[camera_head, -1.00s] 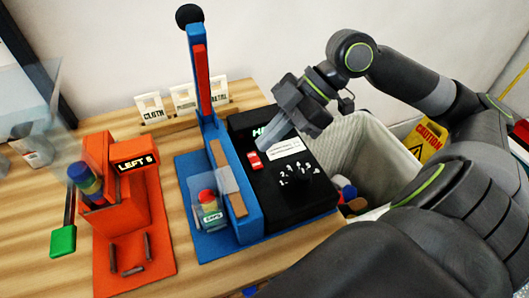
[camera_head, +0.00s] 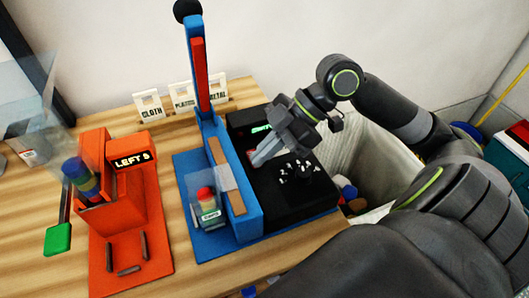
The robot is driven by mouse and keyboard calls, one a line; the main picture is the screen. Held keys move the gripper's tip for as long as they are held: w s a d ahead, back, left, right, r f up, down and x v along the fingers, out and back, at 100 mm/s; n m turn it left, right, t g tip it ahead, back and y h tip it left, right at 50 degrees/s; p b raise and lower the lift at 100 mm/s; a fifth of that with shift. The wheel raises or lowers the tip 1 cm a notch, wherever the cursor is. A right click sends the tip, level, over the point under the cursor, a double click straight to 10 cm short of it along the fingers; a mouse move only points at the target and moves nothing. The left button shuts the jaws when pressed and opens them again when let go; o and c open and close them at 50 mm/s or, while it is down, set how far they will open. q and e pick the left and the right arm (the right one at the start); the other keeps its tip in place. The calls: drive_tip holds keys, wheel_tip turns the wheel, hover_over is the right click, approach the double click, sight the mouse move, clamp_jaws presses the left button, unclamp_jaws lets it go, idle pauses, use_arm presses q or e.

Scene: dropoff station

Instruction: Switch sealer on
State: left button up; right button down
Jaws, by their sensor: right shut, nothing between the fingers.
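The sealer (camera_head: 253,229) has a blue base and a black control box (camera_head: 318,203) on its right. Its blue lever with a red strip (camera_head: 202,75) stands raised. A small lit green display (camera_head: 261,129) shows at the back of the box, partly covered by my gripper. My right gripper (camera_head: 257,161) is shut and empty, its fingertips over the box at the red switch, which they mostly hide. I cannot tell whether they touch it. A bag with a small red-capped jar (camera_head: 208,203) sits at the sealer's left side. My left gripper is not in view.
An orange dispenser (camera_head: 128,215) reading "LEFT" with a green-ended lever (camera_head: 58,238) stands on the wooden table at left. Signs (camera_head: 183,96) stand behind. A bin (camera_head: 352,150) with colored items is right of the sealer.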

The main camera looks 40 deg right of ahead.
drive_tip(key=shift+f, duration=0.15)
drive_tip(key=shift+s, duration=0.4)
drive_tip(key=shift+r, duration=0.2)
drive_tip(key=shift+w, duration=0.2)
drive_tip(key=shift+w+p, duration=0.15)
drive_tip(key=shift+p, duration=0.15)
drive_tip(key=shift+r+p, duration=0.65)
drive_tip(key=shift+r, duration=0.1)
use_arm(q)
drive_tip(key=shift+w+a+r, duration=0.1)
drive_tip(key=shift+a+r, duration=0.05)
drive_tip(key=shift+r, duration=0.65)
